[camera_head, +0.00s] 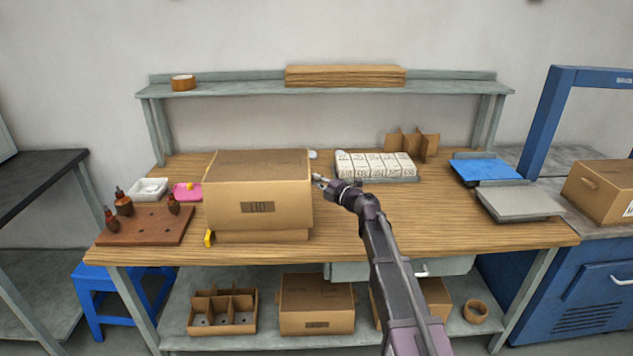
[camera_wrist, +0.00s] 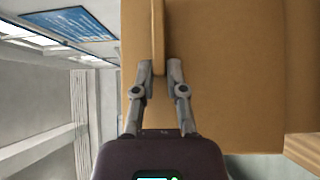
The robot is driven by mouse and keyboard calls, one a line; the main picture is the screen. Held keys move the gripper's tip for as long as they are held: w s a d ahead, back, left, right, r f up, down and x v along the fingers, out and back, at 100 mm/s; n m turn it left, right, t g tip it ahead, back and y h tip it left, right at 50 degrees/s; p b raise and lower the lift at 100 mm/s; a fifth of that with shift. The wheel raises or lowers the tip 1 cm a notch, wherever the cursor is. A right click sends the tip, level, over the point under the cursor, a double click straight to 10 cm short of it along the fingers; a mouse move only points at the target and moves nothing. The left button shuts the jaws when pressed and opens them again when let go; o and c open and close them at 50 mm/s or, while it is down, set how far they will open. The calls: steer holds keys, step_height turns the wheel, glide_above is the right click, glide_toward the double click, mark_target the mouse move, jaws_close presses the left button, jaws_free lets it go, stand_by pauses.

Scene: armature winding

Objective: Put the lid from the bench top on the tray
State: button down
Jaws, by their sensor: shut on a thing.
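The lid (camera_head: 258,205) is a large brown cardboard piece marked "LID" at the left middle of the bench top. My gripper (camera_head: 319,181) is at its right side. In the wrist view, the fingers of my gripper (camera_wrist: 159,68) are shut on a thin upright cardboard strip (camera_wrist: 158,35) on the lid's brown face (camera_wrist: 225,75). A narrower cardboard part (camera_head: 262,236) shows below the lid; I cannot tell whether they touch. A grey tray (camera_head: 405,180) holding white cartons stands behind my gripper. A flat grey tray-like piece (camera_head: 520,204) lies at the right; which tray is meant is unclear.
A wooden block with brown bottles (camera_head: 140,226), a white dish (camera_head: 148,188) and a pink piece (camera_head: 186,192) lie left of the lid. A blue flat piece (camera_head: 486,171) lies at the right. A shelf (camera_head: 240,88) spans the back. The right-middle bench top (camera_head: 440,215) is clear.

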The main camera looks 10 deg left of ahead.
step_height(320, 180, down, 7)
steer(key=b, duration=0.6)
steer(key=shift+b, duration=0.4)
stand_by(2.0)
steer(key=shift+r, duration=0.1)
steer(key=c, duration=0.6)
jaws_free()
steer(key=shift+d, duration=0.1)
